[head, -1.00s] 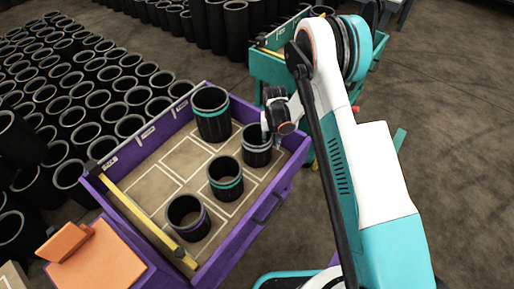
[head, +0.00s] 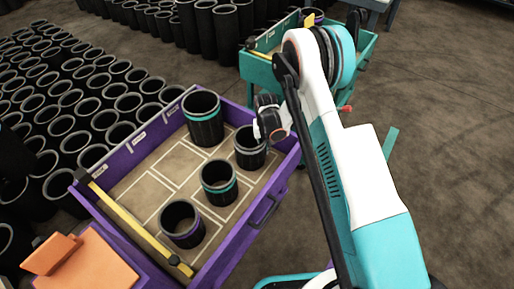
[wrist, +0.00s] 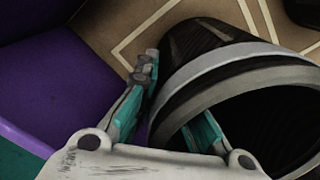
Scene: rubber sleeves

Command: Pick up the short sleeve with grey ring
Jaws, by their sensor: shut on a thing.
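The short black sleeve with a grey ring (head: 251,159) stands upright at the right side of the purple-walled tray (head: 229,262). My gripper (head: 262,135) is at its rim, on the right. In the wrist view the sleeve (wrist: 205,45) fills the right side, its grey ring around the dark opening. My gripper (wrist: 172,105) is shut on its wall, one finger outside and the other inside the opening. The inner fingertip is partly hidden by the rim. I cannot tell whether the sleeve's base touches the tray floor.
In the tray are a taller teal-ringed sleeve (head: 204,130), a short teal-ringed sleeve (head: 219,193) and a purple-ringed sleeve (head: 184,234). A yellow bar (head: 130,222) runs along the left. Many black sleeves crowd the floor at left. A teal cart (head: 256,70) stands behind.

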